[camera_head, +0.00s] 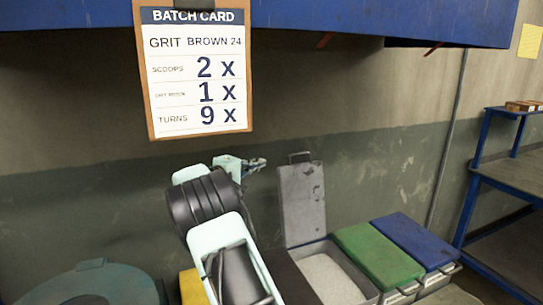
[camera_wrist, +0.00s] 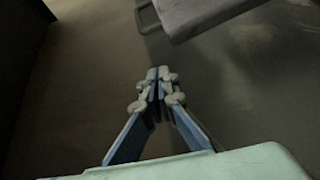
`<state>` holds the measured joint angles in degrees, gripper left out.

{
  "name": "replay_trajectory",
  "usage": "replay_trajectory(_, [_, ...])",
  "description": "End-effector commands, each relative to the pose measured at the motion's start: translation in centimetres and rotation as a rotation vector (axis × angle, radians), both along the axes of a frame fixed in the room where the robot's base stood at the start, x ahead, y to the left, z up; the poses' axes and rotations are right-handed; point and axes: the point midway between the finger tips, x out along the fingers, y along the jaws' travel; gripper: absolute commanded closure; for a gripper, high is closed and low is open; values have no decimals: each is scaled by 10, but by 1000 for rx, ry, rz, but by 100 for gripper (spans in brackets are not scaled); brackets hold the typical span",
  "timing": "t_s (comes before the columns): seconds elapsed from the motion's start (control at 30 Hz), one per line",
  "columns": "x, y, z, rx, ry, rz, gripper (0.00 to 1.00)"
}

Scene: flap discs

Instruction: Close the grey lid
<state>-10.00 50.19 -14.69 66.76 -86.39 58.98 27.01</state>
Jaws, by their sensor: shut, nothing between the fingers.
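The grey lid (camera_head: 302,203) stands upright and open at the back of its bin (camera_head: 366,291), with a handle on its top edge. The bin holds pale grey granular material. My gripper (camera_head: 257,164) is to the left of the lid's top, apart from it. In the wrist view my gripper (camera_wrist: 158,75) has its fingertips together with nothing between them. A corner of the grey lid (camera_wrist: 200,14) and its handle show at the top of the wrist view.
A green lid (camera_head: 378,252) and a blue lid (camera_head: 412,240) lie closed to the right. Something yellow (camera_head: 192,287) is partly behind my arm. A batch card (camera_head: 195,75) hangs above. A teal round container (camera_head: 90,285) is at lower left. A blue-framed shelf (camera_head: 510,170) stands right.

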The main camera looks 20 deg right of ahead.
Motion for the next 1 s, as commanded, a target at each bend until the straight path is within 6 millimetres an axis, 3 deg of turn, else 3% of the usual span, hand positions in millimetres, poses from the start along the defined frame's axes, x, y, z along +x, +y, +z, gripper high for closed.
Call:
replay_trajectory(0.27, [17,-12,5,-98,14,9,100])
replay_trajectory(0.73, [49,-78,5,-95,12,8,100])
replay_trajectory(1.0, [57,-97,4,-95,14,10,100])
